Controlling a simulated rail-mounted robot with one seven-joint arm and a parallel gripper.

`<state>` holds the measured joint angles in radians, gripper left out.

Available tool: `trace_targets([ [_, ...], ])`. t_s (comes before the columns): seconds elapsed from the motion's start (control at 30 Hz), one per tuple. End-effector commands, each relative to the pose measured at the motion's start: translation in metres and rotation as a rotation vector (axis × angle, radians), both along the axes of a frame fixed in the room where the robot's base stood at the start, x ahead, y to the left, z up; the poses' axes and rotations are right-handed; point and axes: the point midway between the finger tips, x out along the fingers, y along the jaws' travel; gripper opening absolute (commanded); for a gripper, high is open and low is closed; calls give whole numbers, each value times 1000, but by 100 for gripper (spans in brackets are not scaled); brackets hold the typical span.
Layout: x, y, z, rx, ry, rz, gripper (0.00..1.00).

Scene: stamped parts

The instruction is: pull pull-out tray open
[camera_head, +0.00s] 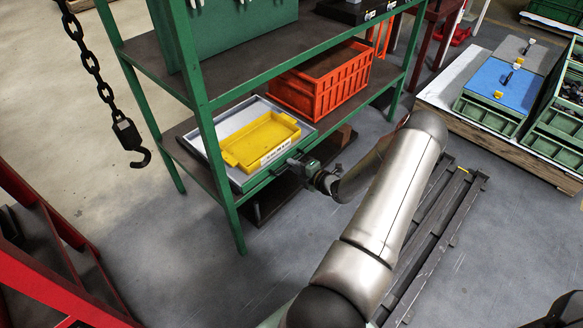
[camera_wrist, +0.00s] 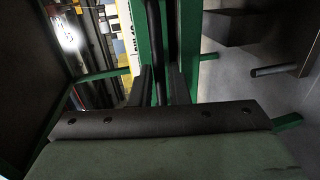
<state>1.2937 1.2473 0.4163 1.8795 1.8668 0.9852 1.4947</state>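The pull-out tray (camera_head: 205,148) is a shallow grey tray on the lower level of a green rack. Its front lies near the rack's front edge, and a yellow bin (camera_head: 260,139) stands in it. My gripper (camera_head: 296,165) is at the tray's green front, near its right end. In the wrist view, a dark bar (camera_wrist: 153,40), apparently the tray's handle, runs between the two fingers of my gripper (camera_wrist: 163,85). The bar is close to the left finger, and a narrow gap shows at the right finger. The fingertips' contact is hard to see.
An orange crate (camera_head: 322,80) stands right of the tray on the rack (camera_head: 213,160). A chain with a hook (camera_head: 128,135) hangs at left. Red steps (camera_head: 60,265) stand at lower left. A dark slatted pallet (camera_head: 432,225) lies right of my arm. Floor before the rack is clear.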

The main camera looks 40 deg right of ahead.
Motion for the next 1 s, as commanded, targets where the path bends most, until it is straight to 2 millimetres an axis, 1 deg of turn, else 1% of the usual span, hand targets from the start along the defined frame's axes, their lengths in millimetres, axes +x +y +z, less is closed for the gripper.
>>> trace_targets([
  [0.03,5,1,-3,0,0,1,15],
  [0.13,12,2,-3,0,0,1,15],
  [0.43,14,2,-3,0,0,1,15],
  [0.47,14,2,-2,0,0,0,12],
  [0.5,14,2,-3,0,0,0,1],
  [0.53,14,2,-3,0,0,0,0],
  [0.7,13,2,-2,0,1,0,0],
  [0.87,6,1,-1,2,1,-1,0],
  [1.0,-12,-2,0,2,2,-2,0],
])
